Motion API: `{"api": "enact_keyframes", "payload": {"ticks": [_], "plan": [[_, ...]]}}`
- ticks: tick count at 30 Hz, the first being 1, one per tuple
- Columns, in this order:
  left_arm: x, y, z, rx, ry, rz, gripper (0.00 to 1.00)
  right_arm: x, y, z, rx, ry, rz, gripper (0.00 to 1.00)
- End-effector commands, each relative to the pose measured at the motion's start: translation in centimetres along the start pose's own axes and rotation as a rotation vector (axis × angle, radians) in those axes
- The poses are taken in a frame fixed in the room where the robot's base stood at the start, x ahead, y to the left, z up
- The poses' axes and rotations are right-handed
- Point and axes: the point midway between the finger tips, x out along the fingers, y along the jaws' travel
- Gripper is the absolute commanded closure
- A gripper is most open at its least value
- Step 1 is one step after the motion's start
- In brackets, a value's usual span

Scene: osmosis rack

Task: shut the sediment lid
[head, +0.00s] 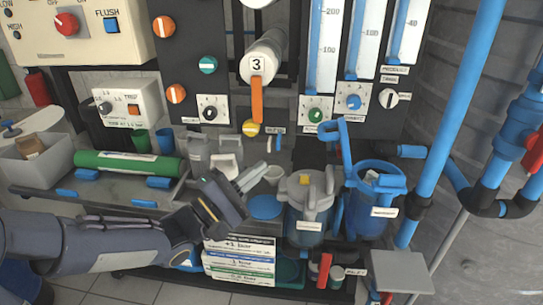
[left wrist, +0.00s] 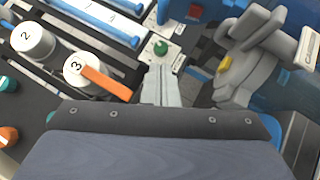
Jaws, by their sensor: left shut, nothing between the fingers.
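My left gripper (head: 262,172) is shut and empty, reaching in from the left just left of two filter housings. In the left wrist view its fingertips (left wrist: 158,72) are together. A housing with a grey lid (head: 303,188) and a clear bluish bowl (head: 305,227) stands to its right, apart from the fingers. The grey lid shows with a yellow piece in the left wrist view (left wrist: 240,72). A blue housing (head: 368,215) stands further right, with an upright blue handle-like part beside it (head: 346,155). I cannot read which label says sediment. My right gripper is not in view.
A panel with knobs and gauges rises behind, with a cylinder marked 3 (head: 262,62) and an orange lever (head: 257,98). A green cylinder (head: 125,163) lies at left. A blue disc (head: 265,207) sits between gripper and housings. Blue pipes (head: 455,110) stand at right.

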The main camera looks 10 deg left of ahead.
Motion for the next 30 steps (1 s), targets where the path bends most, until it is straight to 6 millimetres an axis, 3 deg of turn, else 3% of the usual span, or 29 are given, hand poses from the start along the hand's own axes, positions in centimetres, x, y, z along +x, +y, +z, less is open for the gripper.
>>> {"api": "enact_keyframes", "payload": {"ticks": [13, 21, 30], "plan": [[9.1, -0.1, 0.5, 0.002, -0.003, 0.0, 1.0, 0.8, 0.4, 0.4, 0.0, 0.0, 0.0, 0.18], [11.1, -0.1, 2.6, 0.002, 0.001, -0.001, 1.0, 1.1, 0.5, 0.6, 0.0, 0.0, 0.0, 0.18], [11.3, 0.0, 2.8, 0.002, 0.004, -0.001, 1.0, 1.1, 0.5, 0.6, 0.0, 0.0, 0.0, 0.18]]}}
